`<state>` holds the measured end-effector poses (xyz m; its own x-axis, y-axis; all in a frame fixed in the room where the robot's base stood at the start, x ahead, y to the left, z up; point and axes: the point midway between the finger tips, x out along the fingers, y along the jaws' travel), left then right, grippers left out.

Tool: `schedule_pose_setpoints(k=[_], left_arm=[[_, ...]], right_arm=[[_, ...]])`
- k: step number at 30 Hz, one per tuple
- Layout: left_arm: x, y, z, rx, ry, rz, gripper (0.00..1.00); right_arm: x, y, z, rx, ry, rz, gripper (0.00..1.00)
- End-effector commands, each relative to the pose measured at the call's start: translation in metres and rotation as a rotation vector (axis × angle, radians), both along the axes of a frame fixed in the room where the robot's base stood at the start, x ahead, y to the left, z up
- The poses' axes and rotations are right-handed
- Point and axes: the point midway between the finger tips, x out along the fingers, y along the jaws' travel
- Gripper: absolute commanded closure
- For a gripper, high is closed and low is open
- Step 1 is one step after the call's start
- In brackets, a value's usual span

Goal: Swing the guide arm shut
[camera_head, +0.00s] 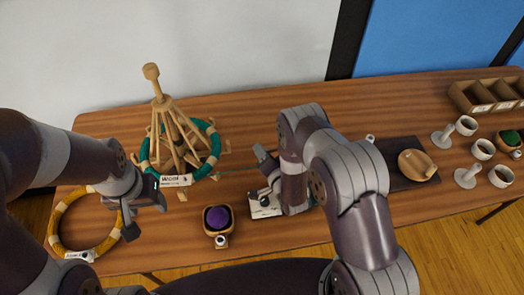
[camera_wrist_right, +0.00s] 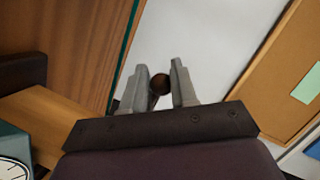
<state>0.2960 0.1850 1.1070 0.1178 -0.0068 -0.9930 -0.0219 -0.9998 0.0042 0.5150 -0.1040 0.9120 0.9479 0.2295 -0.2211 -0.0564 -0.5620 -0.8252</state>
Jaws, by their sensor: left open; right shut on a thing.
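My right gripper (camera_head: 266,172) is at the middle of the table, above a small white device (camera_head: 265,207) that my arm partly covers. In the right wrist view its fingers (camera_wrist_right: 160,72) are shut on a dark brown round knob (camera_wrist_right: 160,84). I cannot tell from these views which part is the guide arm or how far it is swung. A thin strand runs from the wooden yarn stand (camera_head: 172,140), with its teal skein (camera_head: 212,140), towards my right gripper. My left gripper (camera_head: 142,208) is open, over the right side of a yellow ring-shaped skein (camera_head: 62,208).
A purple ball (camera_head: 217,218) sits in a small holder near the front edge. To the right are a dark mat (camera_head: 402,185) with a wooden piece (camera_head: 416,164), several white cups (camera_head: 467,125) and a compartment box (camera_head: 480,97).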

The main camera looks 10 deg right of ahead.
Motion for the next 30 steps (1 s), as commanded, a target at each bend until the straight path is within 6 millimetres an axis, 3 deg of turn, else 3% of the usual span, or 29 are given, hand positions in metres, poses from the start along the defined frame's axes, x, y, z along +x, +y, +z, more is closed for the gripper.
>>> schedule_pose_setpoints(k=[9, 20, 21, 23, 30], left_arm=[[0.000, 0.000, -0.010, 0.000, 0.000, 0.000, 0.42], [0.000, 0.000, -0.010, 0.000, 0.000, 0.000, 0.42], [0.000, 0.000, -0.010, 0.000, 0.000, 0.000, 0.42], [0.000, 0.000, -0.010, 0.000, 0.000, 0.000, 0.42], [0.000, 0.000, -0.010, 0.000, 0.000, 0.000, 0.42]], right_arm=[[-0.021, -0.008, 0.003, 0.001, -0.013, 0.272, 1.00], [-0.024, -0.008, 0.005, 0.000, -0.017, 0.307, 1.00], [-0.024, -0.008, 0.005, 0.000, -0.017, 0.306, 0.66], [-0.024, -0.008, 0.005, 0.000, -0.017, 0.307, 0.51], [-0.026, -0.007, 0.003, 0.001, -0.009, 0.308, 0.51]])
